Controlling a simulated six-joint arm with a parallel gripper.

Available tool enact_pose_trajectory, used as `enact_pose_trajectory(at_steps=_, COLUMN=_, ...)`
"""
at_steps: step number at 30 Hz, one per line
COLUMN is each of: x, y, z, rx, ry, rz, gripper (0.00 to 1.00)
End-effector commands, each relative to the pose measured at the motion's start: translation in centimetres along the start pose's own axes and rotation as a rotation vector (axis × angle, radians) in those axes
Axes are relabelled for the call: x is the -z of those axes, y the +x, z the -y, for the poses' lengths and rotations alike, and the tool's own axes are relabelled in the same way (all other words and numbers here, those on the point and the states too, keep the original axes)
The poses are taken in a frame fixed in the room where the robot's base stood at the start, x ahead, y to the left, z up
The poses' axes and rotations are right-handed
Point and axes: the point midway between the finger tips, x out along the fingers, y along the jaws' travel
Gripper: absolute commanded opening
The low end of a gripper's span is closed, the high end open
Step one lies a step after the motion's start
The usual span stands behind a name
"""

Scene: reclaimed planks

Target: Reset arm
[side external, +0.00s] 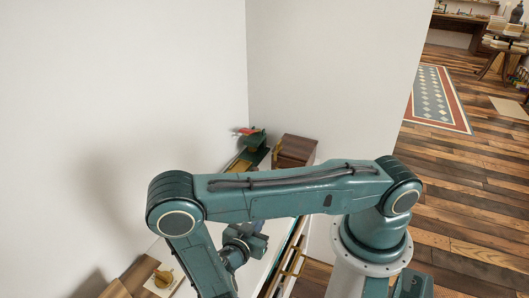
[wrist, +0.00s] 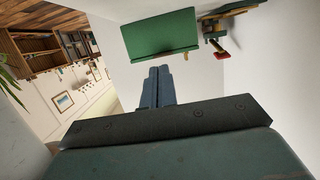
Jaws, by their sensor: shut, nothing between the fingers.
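My gripper (wrist: 160,72) shows in the wrist view with its two blue-grey fingers side by side, shut, with nothing between them. In the side external view my teal arm is folded over the white work surface (side external: 255,272). The wrist end sits low behind the forearm there, and the fingertips cannot be made out. No object touches the gripper in the wrist view.
A green panel (wrist: 160,35) appears beyond the fingers in the wrist view. In the side external view, a green device with a red part (side external: 254,138) and a dark wooden box (side external: 297,148) stand at the back by the walls. A brass rail (side external: 292,260) runs along the right edge.

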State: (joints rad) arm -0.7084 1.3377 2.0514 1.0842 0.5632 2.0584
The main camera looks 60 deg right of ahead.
Motion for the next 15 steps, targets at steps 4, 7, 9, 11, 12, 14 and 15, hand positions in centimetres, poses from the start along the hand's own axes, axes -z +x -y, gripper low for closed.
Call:
enact_pose_trajectory(at_steps=4, x=0.2, y=-0.1, z=0.1, rx=-0.007, ry=-0.005, rz=0.01, gripper=0.0)
enact_pose_trajectory(at_steps=7, x=0.6, y=-0.3, z=0.2, rx=-0.02, ry=-0.019, rz=0.032, gripper=0.0)
enact_pose_trajectory(at_steps=9, x=1.0, y=-0.6, z=0.4, rx=-0.033, ry=-0.034, rz=0.055, gripper=0.0)
enact_pose_trajectory(at_steps=11, x=1.4, y=-0.8, z=0.6, rx=-0.046, ry=-0.051, rz=0.082, gripper=0.0)
enact_pose_trajectory(at_steps=12, x=1.8, y=-1.1, z=0.8, rx=-0.055, ry=-0.063, rz=0.102, gripper=0.0)
enact_pose_trajectory(at_steps=14, x=2.3, y=-1.4, z=1.0, rx=-0.069, ry=-0.085, rz=0.137, gripper=0.0)
enact_pose_trajectory(at_steps=15, x=2.8, y=-1.6, z=1.2, rx=-0.077, ry=-0.101, rz=0.161, gripper=0.0)
